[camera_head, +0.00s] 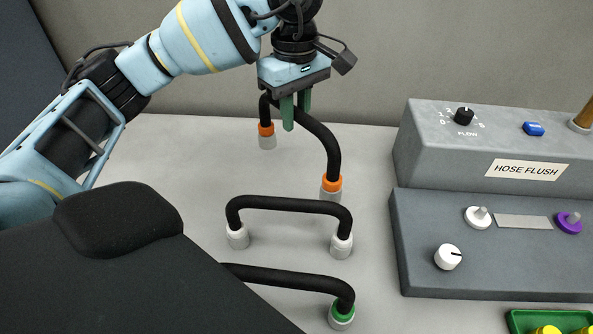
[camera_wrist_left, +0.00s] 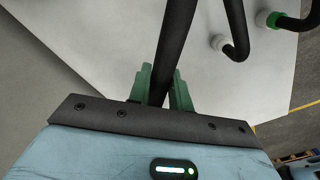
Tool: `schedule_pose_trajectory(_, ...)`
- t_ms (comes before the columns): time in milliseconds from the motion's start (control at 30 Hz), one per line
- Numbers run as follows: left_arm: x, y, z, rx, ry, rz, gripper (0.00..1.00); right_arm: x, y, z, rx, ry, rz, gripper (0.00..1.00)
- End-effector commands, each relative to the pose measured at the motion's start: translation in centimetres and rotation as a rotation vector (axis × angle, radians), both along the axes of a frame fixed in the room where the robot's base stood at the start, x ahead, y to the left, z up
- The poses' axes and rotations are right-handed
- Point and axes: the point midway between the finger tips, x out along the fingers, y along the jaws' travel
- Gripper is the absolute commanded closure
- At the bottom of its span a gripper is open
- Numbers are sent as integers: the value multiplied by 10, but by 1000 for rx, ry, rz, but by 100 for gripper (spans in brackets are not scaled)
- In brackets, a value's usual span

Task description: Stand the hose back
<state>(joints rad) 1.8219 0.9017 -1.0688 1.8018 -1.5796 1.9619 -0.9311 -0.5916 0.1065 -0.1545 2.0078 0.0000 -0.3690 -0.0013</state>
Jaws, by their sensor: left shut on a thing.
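The hose with orange collars (camera_head: 322,138) arches over the table at the back, a black tube with each end in a pale socket. My left gripper (camera_head: 296,108) comes from above and is shut on this hose near the top of its arch. In the left wrist view the black hose (camera_wrist_left: 176,40) runs between the green fingers (camera_wrist_left: 162,88). In front stand a hose with white collars (camera_head: 290,204) and a hose with a green collar (camera_head: 290,277). The far end of the green one is hidden behind my own dark body. My right gripper is not in view.
A grey console labelled HOSE FLUSH (camera_head: 526,170) with knobs and a blue button stands at the right. In front of it is a lower grey panel (camera_head: 420,270). A green tray (camera_head: 517,320) with yellow items is at the lower right corner. A wall stands behind.

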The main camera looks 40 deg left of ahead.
Motion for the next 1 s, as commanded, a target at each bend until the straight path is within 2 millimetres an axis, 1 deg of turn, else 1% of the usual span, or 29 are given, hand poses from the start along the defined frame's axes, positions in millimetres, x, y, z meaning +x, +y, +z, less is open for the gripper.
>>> schedule_pose_trajectory(33,-1,1,-9,1,3,0,100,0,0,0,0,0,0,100)
schedule_pose_trajectory(100,-1,1,-20,1,2,0,100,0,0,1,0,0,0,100)
schedule_pose_trajectory(200,-1,0,-31,0,2,0,100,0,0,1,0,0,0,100)
schedule_pose_trajectory(300,0,0,-37,0,-1,0,100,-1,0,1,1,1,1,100)
schedule_pose_trajectory(467,0,0,-39,1,0,0,100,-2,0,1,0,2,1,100)
schedule_pose_trajectory(567,-1,1,-50,1,2,0,100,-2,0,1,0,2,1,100)
schedule_pose_trajectory(700,-1,1,-71,2,3,0,100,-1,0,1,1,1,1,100)
schedule_pose_trajectory(800,-1,0,-82,1,1,0,100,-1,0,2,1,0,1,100)
schedule_pose_trajectory(900,0,0,-87,0,-1,0,100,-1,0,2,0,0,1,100)
schedule_pose_trajectory(1000,0,0,-88,0,-2,0,100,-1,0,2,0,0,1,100)
